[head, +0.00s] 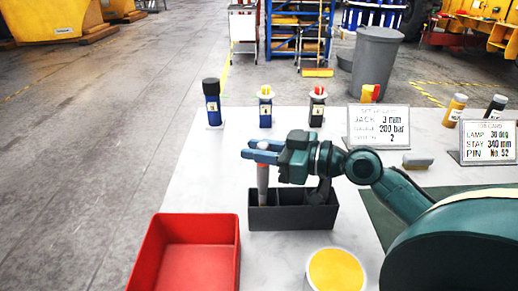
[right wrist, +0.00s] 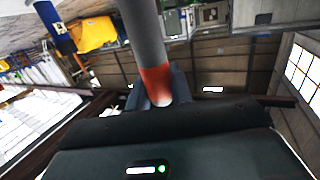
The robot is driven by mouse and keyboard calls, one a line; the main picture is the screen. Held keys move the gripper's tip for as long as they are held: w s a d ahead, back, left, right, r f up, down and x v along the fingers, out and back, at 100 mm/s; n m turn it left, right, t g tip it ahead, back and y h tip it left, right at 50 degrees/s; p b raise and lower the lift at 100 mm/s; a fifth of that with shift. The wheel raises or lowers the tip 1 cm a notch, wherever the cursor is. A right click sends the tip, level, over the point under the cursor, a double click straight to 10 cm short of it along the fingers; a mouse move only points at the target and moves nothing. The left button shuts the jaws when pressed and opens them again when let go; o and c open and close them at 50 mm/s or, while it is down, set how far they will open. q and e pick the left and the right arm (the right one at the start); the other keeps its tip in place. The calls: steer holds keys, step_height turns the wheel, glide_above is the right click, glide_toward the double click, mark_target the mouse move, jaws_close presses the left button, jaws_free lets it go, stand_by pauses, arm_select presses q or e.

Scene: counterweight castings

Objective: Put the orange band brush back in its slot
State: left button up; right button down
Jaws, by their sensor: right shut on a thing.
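The orange band brush (head: 263,180) is a grey rod with an orange band near its pale top end. My right gripper (head: 257,151) is shut on it near the band, above the dark slotted holder (head: 293,217). The brush hangs about upright over the holder's left compartment. Its lower end meets the compartment opening; I cannot tell how deep it is. The right compartment looks empty, partly behind my arm. In the right wrist view the brush (right wrist: 145,38) lies between the fingers, orange band at the grip. My left gripper is out of view.
A red bin (head: 192,252) is left of the holder, and a yellow-topped container (head: 336,271) is in front. Several bottles, including a dark-capped blue one (head: 212,103), line the back. A sign card (head: 378,127) stands behind my arm.

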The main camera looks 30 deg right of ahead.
mark_target(259, 165)
steer(key=shift+f+b, duration=1.75)
steer(key=shift+f, duration=0.1)
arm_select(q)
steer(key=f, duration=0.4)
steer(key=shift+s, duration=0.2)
arm_select(e)
steer(key=c, duration=1.2)
jaws_free()
steer(key=shift+o, duration=0.2)
steer(key=shift+r, duration=0.7)
step_height(259, 165, up, 8)
steer(key=shift+f+p, duration=0.15)
steer(key=shift+p, duration=0.6)
steer(key=shift+r, duration=0.55)
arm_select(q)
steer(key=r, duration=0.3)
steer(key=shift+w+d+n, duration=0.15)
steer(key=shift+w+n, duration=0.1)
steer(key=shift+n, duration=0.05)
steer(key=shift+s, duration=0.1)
arm_select(e)
steer(key=shift+f, duration=0.1)
